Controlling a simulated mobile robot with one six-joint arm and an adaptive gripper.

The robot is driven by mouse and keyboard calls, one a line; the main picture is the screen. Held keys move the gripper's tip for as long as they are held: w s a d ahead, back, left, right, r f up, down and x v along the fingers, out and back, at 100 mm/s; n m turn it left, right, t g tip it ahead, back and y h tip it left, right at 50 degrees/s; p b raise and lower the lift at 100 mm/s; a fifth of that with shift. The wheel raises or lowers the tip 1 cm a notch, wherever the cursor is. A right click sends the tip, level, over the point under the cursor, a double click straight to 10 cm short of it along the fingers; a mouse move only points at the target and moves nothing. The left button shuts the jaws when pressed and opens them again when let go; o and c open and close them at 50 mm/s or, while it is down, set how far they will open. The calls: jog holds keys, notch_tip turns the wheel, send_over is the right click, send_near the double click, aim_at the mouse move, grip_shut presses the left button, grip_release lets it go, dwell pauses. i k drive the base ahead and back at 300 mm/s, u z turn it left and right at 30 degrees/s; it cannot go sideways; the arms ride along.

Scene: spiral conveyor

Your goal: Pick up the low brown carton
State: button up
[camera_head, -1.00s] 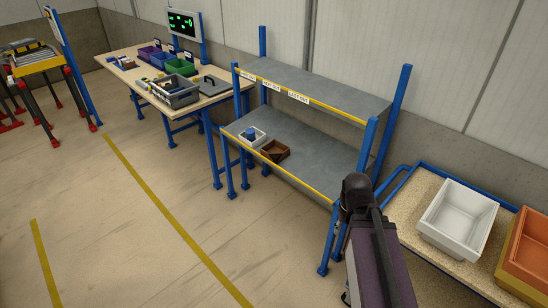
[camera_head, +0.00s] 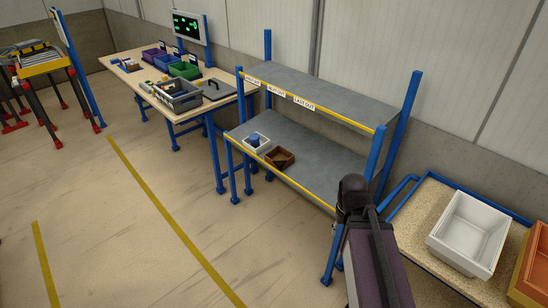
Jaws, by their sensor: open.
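A low brown open box (camera_head: 280,161), the only thing like a low brown carton that I can make out, sits on the lower shelf of the blue-framed rack, near its front left edge. Something darker brown shows inside it, too small to tell. My arm (camera_head: 378,262) rises at the lower right, in front of the rack's right end and well apart from the box. My gripper is not visible; only arm links and a dark joint show.
A white bin (camera_head: 256,148) with a blue item stands left of the box. The upper shelf (camera_head: 310,88) overhangs the lower one. A workbench (camera_head: 128,72) with bins stands left. A side table at right holds a white tub (camera_head: 469,233) and an orange bin. The floor in front is clear.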

aim_at(279, 158)
jog(key=u, duration=0.25)
jog(key=i, duration=0.9)
jog(key=u, duration=0.1)
